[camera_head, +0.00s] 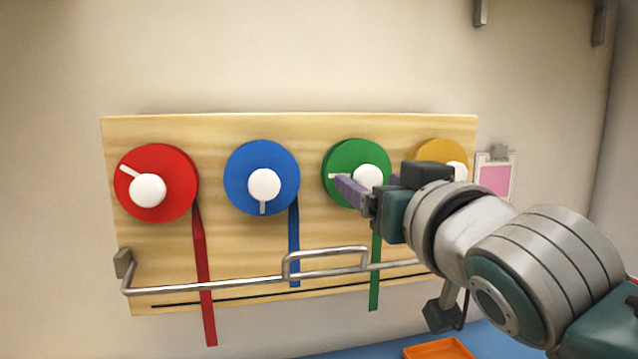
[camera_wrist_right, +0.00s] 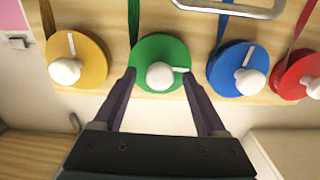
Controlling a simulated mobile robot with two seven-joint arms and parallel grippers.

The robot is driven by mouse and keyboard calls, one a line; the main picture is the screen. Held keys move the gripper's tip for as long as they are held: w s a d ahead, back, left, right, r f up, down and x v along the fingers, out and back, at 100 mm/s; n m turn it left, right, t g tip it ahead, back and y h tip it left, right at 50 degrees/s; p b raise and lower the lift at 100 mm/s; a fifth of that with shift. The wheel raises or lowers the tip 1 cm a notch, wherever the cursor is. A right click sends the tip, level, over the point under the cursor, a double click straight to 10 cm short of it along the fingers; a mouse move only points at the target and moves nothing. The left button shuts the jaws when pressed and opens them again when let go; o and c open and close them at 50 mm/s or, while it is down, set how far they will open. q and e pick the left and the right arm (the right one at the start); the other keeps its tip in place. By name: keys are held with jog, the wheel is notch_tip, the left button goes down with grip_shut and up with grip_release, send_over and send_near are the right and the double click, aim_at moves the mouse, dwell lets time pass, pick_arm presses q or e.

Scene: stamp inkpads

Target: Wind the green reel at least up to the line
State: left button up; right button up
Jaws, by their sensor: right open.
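The green reel (camera_head: 342,160) is a disc on the wooden board, with a white round knob (camera_head: 368,177) and a white pointer that points left in the head view. Its green ribbon (camera_head: 374,293) hangs down behind the rail, its lower end below the black line (camera_head: 250,296). My right gripper (camera_head: 367,186) is open in front of the green reel. In the right wrist view, which shows the board upside down, the green reel (camera_wrist_right: 151,48) has its white knob (camera_wrist_right: 160,76) between the open fingers, with gaps on both sides. My left gripper is not seen.
Red (camera_head: 165,205), blue (camera_head: 249,157) and yellow (camera_head: 432,147) reels share the wooden board (camera_head: 220,127). A metal rail (camera_head: 235,286) with a raised handle crosses in front of the ribbons. An orange tray (camera_head: 438,349) lies below; a pink-sheeted clipboard (camera_head: 493,181) hangs at right.

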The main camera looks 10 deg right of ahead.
jog(key=shift+c, duration=0.2)
grip_shut()
dwell(0.3)
